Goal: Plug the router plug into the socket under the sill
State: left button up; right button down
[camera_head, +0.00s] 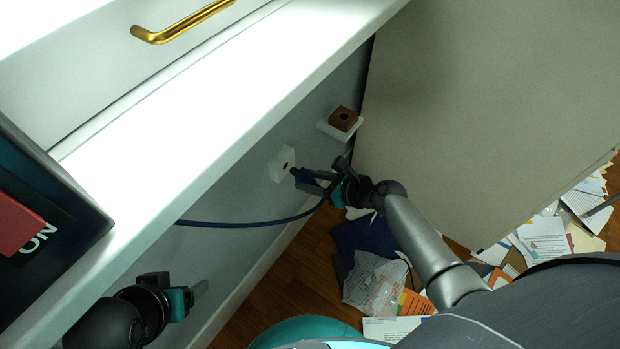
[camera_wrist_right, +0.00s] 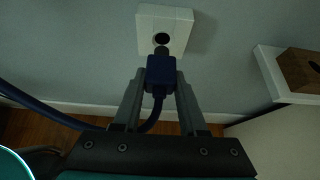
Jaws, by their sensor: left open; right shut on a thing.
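The router plug (camera_wrist_right: 161,73) is dark blue, with a blue cable (camera_head: 252,223) running off to the left. My right gripper (camera_head: 311,178) is shut on the plug, just in front of the socket. The white socket (camera_head: 282,164) is on the wall under the sill (camera_head: 210,125); it also shows in the right wrist view (camera_wrist_right: 176,22). The plug's tip overlaps the lower edge of the socket's dark round hole in the wrist view; I cannot tell whether they touch. In the head view a small gap shows between them. My left gripper (camera_head: 190,298) is open and empty at the lower left.
A small white ledge (camera_head: 328,129) with a brown wooden block (camera_head: 343,119) is right of the socket. A large pale panel (camera_head: 480,100) stands on the right. Scattered papers (camera_head: 385,280) cover part of the wooden floor. A dark box with a red part (camera_head: 15,222) is at the left.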

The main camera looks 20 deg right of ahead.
aim_at(304, 174)
dwell(0.4)
jog(key=shift+r+p, duration=0.1)
jog(key=shift+p, duration=0.2)
dwell(0.3)
jog(key=shift+w+a, duration=0.15)
jog(key=shift+w+a, duration=0.9)
jog(key=shift+w, duration=0.25)
jog(key=shift+c, duration=1.9)
grip_release()
